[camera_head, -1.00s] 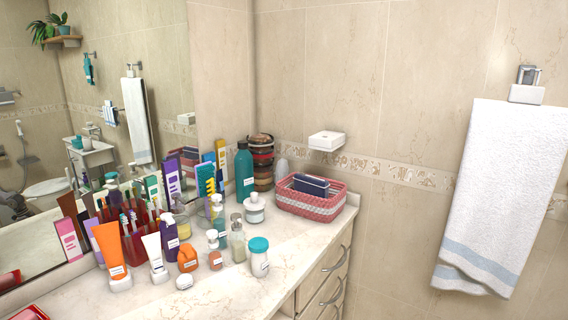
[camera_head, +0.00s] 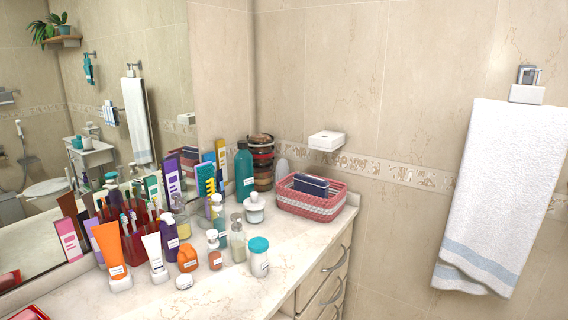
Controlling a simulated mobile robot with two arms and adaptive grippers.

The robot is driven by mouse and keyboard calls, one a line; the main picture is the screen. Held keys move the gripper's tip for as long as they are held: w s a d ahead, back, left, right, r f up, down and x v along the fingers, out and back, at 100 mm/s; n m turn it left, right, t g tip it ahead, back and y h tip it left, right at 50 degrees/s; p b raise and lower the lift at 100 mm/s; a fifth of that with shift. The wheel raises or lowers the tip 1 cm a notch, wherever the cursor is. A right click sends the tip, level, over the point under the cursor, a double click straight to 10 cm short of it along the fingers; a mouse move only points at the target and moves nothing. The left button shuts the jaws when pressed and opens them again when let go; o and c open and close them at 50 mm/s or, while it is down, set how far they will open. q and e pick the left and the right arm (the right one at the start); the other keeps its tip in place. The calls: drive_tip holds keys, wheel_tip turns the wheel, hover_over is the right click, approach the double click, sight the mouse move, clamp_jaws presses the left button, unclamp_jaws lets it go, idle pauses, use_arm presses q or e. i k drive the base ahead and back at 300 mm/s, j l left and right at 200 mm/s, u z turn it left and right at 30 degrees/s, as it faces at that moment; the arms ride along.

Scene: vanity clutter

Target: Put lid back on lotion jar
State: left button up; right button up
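A white jar with a teal top (camera_head: 259,256) stands upright near the counter's front edge. The teal top sits on it. A second white jar, pale and squat with a narrower top (camera_head: 254,208), stands farther back by the basket. A small, low white round piece (camera_head: 184,281) lies on the counter in front of the orange bottle. The labels are too small to read, so I cannot tell which of these is the lotion jar or its lid. Neither gripper is in view.
Bottles, tubes and a red holder (camera_head: 132,243) crowd the counter along the mirror. A pink-and-white basket (camera_head: 311,203) stands at the back right corner. A white towel (camera_head: 500,190) hangs on the right wall.

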sight(259, 262)
drive_tip(key=i+l+u, duration=0.2)
drive_tip(key=l, duration=0.15)
drive_tip(key=i+l+u, duration=0.1)
drive_tip(key=l+u, duration=0.15)
drive_tip(key=i+l+u, duration=0.2)
drive_tip(key=l, duration=0.25)
drive_tip(key=k, duration=0.1)
